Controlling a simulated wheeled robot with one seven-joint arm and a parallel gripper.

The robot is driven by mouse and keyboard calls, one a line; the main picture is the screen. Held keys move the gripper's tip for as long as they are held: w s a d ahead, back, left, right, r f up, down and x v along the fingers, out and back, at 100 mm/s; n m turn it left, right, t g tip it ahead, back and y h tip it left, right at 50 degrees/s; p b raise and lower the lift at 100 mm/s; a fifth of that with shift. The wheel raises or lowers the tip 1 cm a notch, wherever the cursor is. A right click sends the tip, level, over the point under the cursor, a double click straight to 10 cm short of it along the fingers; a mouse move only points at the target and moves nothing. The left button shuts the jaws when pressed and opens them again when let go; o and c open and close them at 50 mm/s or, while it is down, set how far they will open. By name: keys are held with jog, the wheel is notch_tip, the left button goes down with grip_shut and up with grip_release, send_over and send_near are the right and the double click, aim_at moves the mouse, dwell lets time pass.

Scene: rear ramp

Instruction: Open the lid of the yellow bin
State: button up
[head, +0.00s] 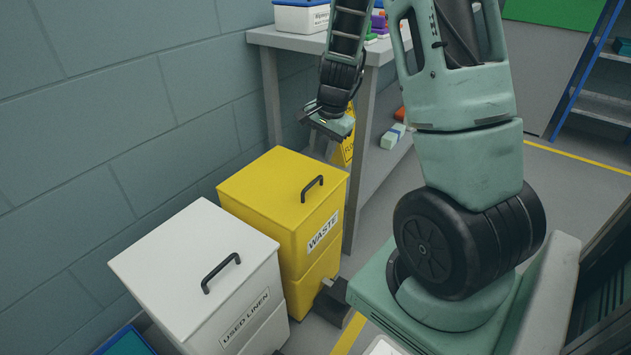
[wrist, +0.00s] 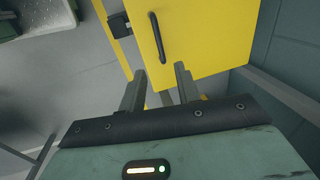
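My gripper (head: 318,133) hangs above and beyond the bin's far side, apart from the lid. In the wrist view my gripper's fingers (wrist: 158,84) are spread with nothing between them. The handle (wrist: 158,38) shows ahead of the fingertips on the yellow lid (wrist: 205,35), not touching them. The fingertips are hard to make out in the head view.
A white "USED LINEN" bin (head: 195,265) stands beside the yellow one, nearer the camera. A grey table (head: 300,38) with a white box (head: 302,17) stands beyond. A yellow floor sign (head: 344,150) is by the table. A dark pedal (head: 333,300) juts from the yellow bin's base.

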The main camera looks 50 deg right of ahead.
aim_at(314, 181)
jog(key=f+b, duration=0.1)
jog(key=f, duration=0.2)
jog(key=w+f+b, duration=0.1)
jog(key=f, duration=0.2)
jog(key=w+f+b, duration=0.1)
jog(key=f, duration=0.2)
jog(key=shift+a+f, duration=0.15)
jog(key=shift+f, duration=0.2)
grip_shut()
